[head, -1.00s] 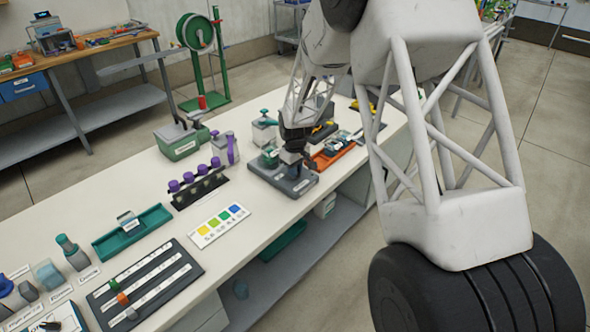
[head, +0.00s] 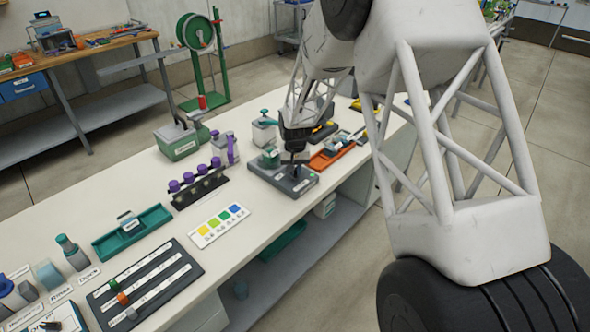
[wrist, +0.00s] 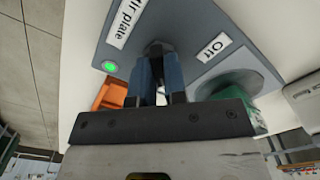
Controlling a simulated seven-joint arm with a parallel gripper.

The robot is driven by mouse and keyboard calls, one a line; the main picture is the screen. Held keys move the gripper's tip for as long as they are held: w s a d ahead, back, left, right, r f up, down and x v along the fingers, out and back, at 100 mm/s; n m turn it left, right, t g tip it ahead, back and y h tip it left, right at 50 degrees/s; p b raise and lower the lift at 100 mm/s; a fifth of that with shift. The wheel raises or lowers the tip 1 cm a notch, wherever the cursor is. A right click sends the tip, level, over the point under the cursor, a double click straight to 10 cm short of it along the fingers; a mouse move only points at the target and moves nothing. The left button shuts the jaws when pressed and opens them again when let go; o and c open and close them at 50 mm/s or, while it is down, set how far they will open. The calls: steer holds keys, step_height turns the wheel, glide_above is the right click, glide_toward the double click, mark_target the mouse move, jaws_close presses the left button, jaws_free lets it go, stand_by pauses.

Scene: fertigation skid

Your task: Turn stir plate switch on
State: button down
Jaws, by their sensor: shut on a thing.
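The grey stir plate (head: 308,183) sits near the right part of the white bench. It fills the top of the wrist view, with a "stir plate" label (wrist: 126,22) and an "Off" label (wrist: 214,47). A round green lamp (wrist: 109,66) on it is lit. My gripper (head: 297,172) points down onto the plate. In the wrist view my gripper's fingers (wrist: 158,62) are shut on the small dark switch (wrist: 157,46), between the lamp and the "Off" label. The fingers hide most of the switch, so its exact position cannot be told.
A beaker with green contents (head: 270,155) stands on the plate's far side. An orange tray (head: 331,158) lies just beyond it. A rack of purple-capped bottles (head: 200,187) and a colour card (head: 219,226) lie to the left. The bench's front edge is close.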

stand_by(0.4)
steer(key=c, duration=1.2)
jaws_free()
steer(key=shift+o, duration=0.2)
steer(key=shift+r, duration=3.95)
